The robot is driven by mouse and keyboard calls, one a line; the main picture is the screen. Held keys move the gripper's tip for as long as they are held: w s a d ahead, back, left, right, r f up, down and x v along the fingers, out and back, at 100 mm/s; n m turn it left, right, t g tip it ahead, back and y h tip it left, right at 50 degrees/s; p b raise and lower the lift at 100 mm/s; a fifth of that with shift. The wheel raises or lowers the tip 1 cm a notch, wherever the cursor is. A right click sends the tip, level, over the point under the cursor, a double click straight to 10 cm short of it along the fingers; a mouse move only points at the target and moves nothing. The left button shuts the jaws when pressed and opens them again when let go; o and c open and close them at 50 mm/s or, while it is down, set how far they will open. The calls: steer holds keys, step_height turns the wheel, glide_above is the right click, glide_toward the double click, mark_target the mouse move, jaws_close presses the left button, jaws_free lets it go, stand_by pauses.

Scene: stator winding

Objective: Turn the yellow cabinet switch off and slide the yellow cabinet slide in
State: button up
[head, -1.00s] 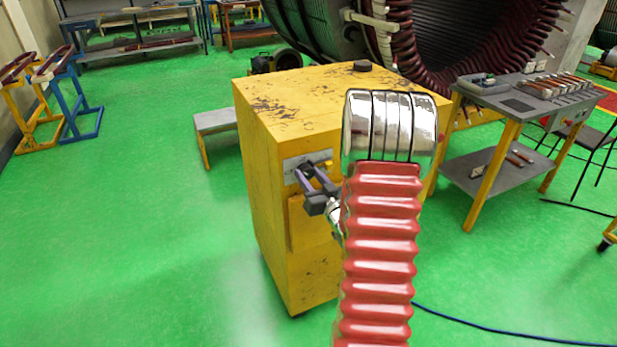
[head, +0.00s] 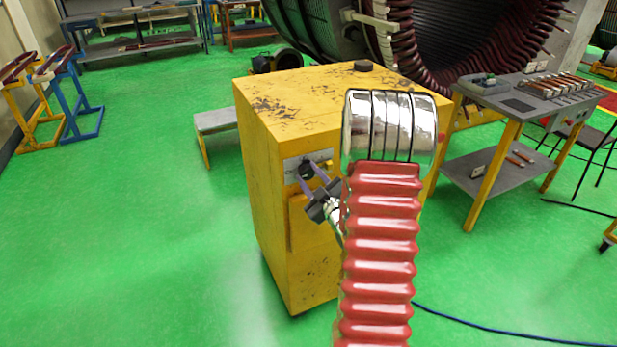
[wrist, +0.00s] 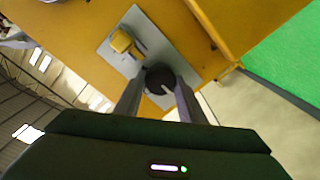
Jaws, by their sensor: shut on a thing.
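The yellow cabinet (head: 270,180) stands in the middle of the head view, with a grey plate (head: 291,166) on its front. In the wrist view the plate (wrist: 150,50) carries a round black switch knob (wrist: 160,76) with a pale mark, and a yellow slide knob (wrist: 122,42) beside it. My gripper (wrist: 159,88) is shut on the black switch knob, one finger on each side. In the head view my gripper (head: 311,176) reaches the plate, and the yellow slide knob (head: 334,164) shows just right of it. My red arm hides the cabinet's right part.
A grey tool table (head: 510,90) with yellow legs stands to the right, and a low grey bench (head: 214,121) left of the cabinet. The large stator (head: 330,30) is behind. A blue cable (head: 480,326) lies at the lower right. Green floor at left is free.

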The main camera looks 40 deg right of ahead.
steer(key=shift+a+f, duration=0.1)
stand_by(0.4)
steer(key=o, duration=1.1)
steer(key=shift+c, duration=0.2)
steer(key=v, duration=1.3)
steer(key=shift+s, duration=0.4)
